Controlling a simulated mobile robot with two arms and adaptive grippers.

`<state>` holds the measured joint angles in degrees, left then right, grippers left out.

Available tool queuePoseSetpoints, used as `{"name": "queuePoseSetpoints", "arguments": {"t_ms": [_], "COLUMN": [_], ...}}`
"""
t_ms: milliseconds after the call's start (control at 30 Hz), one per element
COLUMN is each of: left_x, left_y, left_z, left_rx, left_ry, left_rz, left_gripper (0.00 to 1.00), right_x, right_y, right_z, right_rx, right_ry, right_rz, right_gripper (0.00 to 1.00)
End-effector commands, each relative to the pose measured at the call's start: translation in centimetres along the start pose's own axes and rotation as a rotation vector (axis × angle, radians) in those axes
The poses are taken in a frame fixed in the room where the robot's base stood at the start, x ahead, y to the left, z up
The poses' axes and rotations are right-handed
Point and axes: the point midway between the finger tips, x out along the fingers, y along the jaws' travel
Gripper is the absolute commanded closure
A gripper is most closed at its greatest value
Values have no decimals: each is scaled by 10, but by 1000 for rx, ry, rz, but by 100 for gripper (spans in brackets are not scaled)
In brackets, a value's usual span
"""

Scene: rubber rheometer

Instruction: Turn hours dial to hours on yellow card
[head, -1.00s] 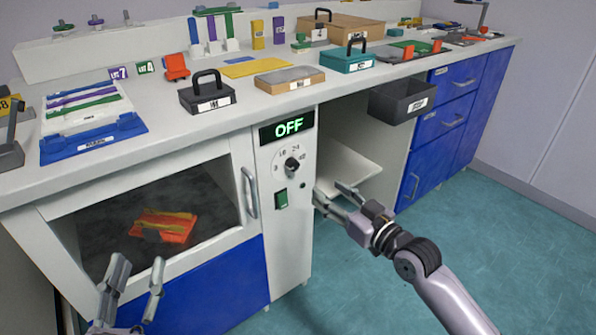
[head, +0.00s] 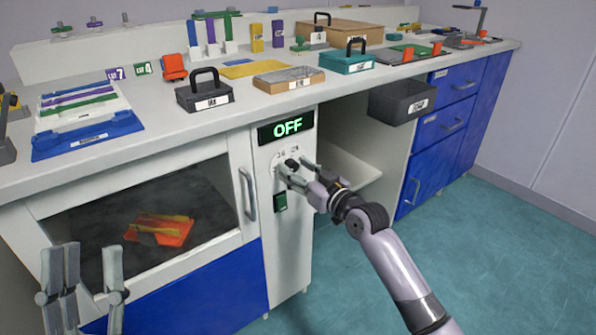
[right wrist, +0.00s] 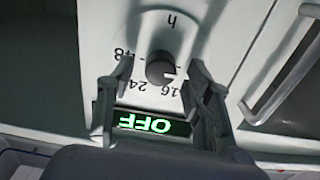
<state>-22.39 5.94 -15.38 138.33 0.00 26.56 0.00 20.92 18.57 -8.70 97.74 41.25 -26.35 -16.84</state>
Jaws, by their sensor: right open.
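The hours dial (head: 291,163) is a dark round knob on the white oven's control panel, below a display (head: 286,128) reading OFF in green. In the right wrist view the dial (right wrist: 160,68) shows upside down, with h, 48, 24 and 16 legible and a pale pointer mark towards the lower right. My right gripper (right wrist: 160,72) is open, its fingers on either side of the dial; contact cannot be told. In the head view this gripper (head: 294,169) partly covers the scale. My left gripper (head: 87,252) is open and empty before the oven window. I cannot identify the hours card.
A green switch (head: 280,202) sits below the dial. The oven door has a handle (head: 249,194) left of the panel; an orange and yellow item (head: 160,231) lies behind its window. A yellow sheet (head: 250,69) and several boxes lie on the counter. Free floor is at right.

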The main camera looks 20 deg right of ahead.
Motion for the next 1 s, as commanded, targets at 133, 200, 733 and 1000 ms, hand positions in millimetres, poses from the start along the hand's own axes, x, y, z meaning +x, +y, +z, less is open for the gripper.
{"name": "queuePoseSetpoints", "arguments": {"t_ms": [133,200,733,1000], "left_x": [0,0,0,0], "left_y": [0,0,0,0], "left_z": [0,0,0,0], "left_rx": [0,0,0,0], "left_ry": [0,0,-1,-2], "left_rz": [0,0,0,0], "left_gripper": [60,60,60,60], "right_x": [0,0,0,0], "right_y": [0,0,0,0], "right_z": [0,0,0,0], "right_rx": [0,0,0,2], "right_ry": [0,0,0,0], "right_rz": [0,0,0,0], "right_gripper": [53,55,90,100]}}
